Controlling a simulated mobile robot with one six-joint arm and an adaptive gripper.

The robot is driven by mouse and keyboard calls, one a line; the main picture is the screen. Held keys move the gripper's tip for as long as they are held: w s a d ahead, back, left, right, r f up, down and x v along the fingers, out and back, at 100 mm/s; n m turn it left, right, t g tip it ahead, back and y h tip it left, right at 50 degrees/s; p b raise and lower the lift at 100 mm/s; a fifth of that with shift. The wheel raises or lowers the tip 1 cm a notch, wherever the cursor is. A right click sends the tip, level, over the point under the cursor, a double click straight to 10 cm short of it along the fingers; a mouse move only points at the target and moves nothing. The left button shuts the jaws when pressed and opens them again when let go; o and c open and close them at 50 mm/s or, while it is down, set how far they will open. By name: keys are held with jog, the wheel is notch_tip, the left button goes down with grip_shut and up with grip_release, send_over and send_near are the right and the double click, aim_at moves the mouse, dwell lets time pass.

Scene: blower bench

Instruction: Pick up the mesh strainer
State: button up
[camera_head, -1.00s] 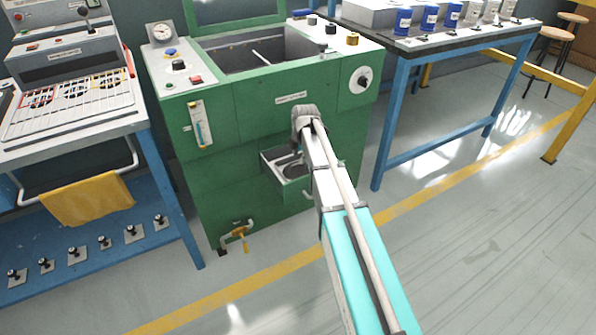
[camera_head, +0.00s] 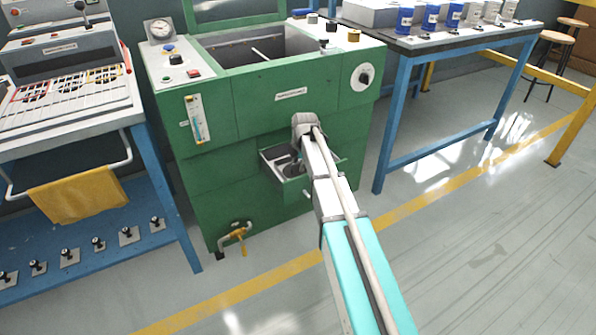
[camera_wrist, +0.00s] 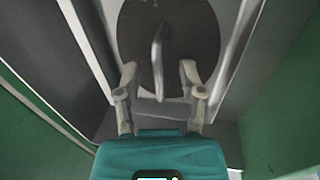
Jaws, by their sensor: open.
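The mesh strainer (camera_wrist: 190,30) is a dark round disc with a pale arched handle across its middle, seen in the wrist view. It lies inside the open drawer of the green machine; the drawer (camera_head: 296,192) shows in the head view, where my arm hides much of its inside. My gripper (camera_wrist: 158,71) is open, with one finger on each side of the near part of the handle. I see gaps between the fingers and the handle; I cannot tell the height difference.
The drawer's walls stand close on both sides of my gripper. The green machine (camera_head: 245,125) rises behind the drawer. A brass valve (camera_head: 237,235) sticks out low on its front. Blue-framed benches stand left (camera_head: 150,165) and right (camera_head: 385,110). The floor in front is open.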

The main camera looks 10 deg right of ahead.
dwell(0.3)
grip_shut()
dwell(0.3)
